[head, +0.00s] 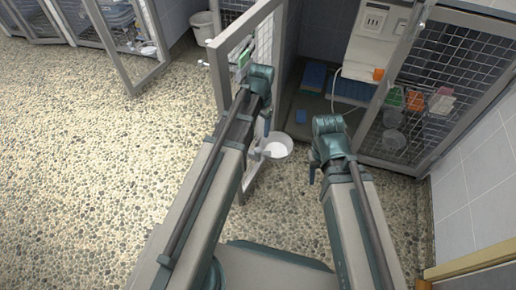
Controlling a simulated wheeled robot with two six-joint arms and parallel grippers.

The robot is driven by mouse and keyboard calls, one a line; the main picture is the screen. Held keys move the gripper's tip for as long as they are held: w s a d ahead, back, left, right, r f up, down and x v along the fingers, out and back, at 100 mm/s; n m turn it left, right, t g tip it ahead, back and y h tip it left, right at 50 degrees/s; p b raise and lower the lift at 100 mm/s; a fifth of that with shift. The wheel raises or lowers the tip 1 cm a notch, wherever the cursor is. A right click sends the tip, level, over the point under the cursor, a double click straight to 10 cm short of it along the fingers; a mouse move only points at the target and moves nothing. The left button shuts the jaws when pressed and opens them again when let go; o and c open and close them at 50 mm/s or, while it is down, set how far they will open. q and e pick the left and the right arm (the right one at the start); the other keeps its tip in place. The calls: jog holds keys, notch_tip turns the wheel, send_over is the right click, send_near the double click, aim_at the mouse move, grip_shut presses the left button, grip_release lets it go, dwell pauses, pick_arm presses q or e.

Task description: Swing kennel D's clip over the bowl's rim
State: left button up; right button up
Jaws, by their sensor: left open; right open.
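A white bowl (279,142) sits low beside the open mesh door (221,62) in the middle of the head view. The door's lettering cannot be read, so I cannot tell if it is kennel D's. A small pale part by the bowl's left rim (262,151) may be the clip; I cannot tell if it is over the rim. My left gripper (267,126) is open, pointing down just above and left of the bowl, and partly hidden by its arm. My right gripper (312,172) is open, to the right of the bowl and apart from it.
The open kennel behind holds blue items (314,77) on its floor. A mesh door (455,70) at right has colored holders (415,100) and clear cups. Another open door (125,60) and a white bucket (203,27) stand at back left. The pebbled floor (90,170) at left is clear.

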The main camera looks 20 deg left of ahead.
aim_at(258, 150)
pick_arm(q)
notch_tip(258, 150, down, 14)
jog(key=b, duration=1.3)
jog(key=shift+w+a+r+b, duration=0.1)
jog(key=shift+a+b, duration=0.05)
jog(key=shift+b, duration=0.15)
grip_shut()
